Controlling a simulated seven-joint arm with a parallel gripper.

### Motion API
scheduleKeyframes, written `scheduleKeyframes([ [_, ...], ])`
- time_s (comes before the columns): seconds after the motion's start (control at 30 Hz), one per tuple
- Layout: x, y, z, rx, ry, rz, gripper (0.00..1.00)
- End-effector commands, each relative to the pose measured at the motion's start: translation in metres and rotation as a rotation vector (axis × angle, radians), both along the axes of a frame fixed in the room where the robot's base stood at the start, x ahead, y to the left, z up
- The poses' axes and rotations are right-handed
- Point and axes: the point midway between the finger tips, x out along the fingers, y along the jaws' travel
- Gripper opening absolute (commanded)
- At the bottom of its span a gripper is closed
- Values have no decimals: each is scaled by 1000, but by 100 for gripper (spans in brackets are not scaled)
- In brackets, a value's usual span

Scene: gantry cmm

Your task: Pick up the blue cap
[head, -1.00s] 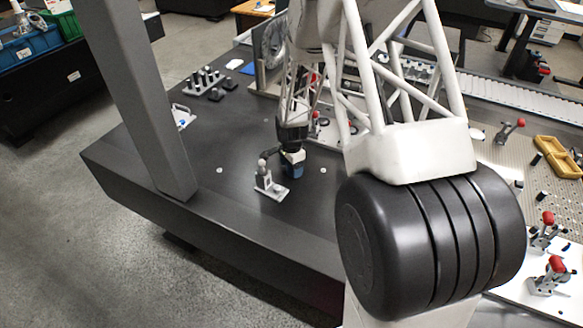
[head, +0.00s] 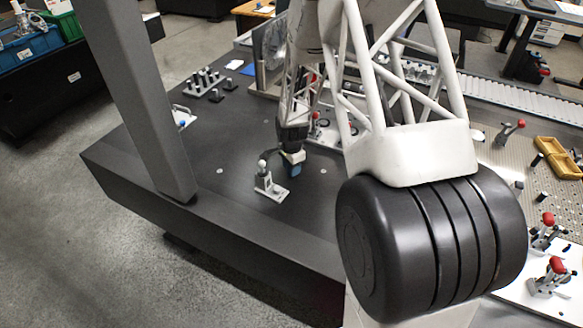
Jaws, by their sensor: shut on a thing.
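The blue cap (head: 296,171) is small in the head view, near the middle of the dark table (head: 235,130). My gripper (head: 293,160) is directly above it and shut on it. The jaws are small and partly blurred, so the exact grip on the cap is hard to see. The cap looks tilted and seems close to the table top; I cannot tell whether it touches it.
A white-ball fixture on a metal base (head: 270,186) stands just left of my gripper. A rack of dark pegs (head: 207,82) is further back left. A grey column (head: 145,100) rises at the left. Red-handled clamps (head: 548,228) are at the right.

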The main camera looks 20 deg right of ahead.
Motion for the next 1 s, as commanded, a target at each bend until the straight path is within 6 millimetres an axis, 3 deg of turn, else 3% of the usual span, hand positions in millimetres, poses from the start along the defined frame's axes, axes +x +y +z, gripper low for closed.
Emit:
scheduleKeyframes([
  [0.37,0,0,33,0,-2,0,18],
  [1.0,-105,11,43,0,-1,0,18],
])
